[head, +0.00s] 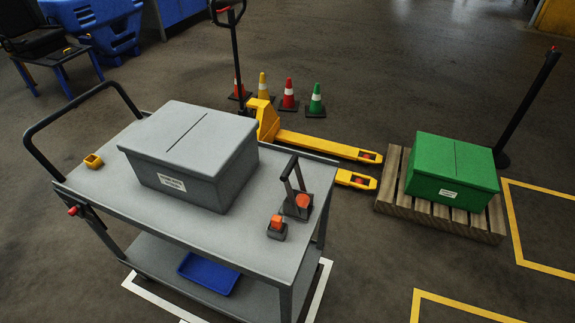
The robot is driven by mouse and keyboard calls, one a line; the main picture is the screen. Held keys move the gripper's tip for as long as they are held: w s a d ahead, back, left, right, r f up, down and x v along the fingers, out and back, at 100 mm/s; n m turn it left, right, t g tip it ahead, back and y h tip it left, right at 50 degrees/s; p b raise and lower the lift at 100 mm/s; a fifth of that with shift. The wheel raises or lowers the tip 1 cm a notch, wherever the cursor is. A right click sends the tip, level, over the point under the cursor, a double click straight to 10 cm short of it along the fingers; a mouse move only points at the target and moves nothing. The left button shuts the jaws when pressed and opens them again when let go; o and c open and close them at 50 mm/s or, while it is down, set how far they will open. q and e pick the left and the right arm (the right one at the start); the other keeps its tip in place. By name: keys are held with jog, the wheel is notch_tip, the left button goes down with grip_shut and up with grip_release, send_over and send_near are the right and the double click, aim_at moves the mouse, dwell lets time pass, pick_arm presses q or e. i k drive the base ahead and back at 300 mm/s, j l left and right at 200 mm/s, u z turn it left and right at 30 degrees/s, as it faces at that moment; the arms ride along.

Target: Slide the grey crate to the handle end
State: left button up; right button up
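The grey crate (190,155) is a closed box with a seam across its lid and a white label on its front. It sits on the top shelf of a grey cart (225,245), around the middle and toward the back edge. The cart's black push handle (72,117) rises at the left end. Bare shelf shows between the crate and the handle end. Neither of my grippers shows in the head view.
A small yellow block (93,161) lies on the shelf between crate and handle. Two dark fixtures with orange parts (297,203) stand right of the crate. A yellow pallet jack (320,145), a green crate (452,170) on a wooden pallet (430,208) and several cones are beyond.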

aim_at(201, 157)
jog(key=i+l+u, duration=0.15)
jog(key=l, duration=0.25)
jog(key=l+u, duration=0.15)
jog(key=l, duration=0.3)
jog(key=i+l+u, duration=0.1)
jog(key=l, duration=0.35)
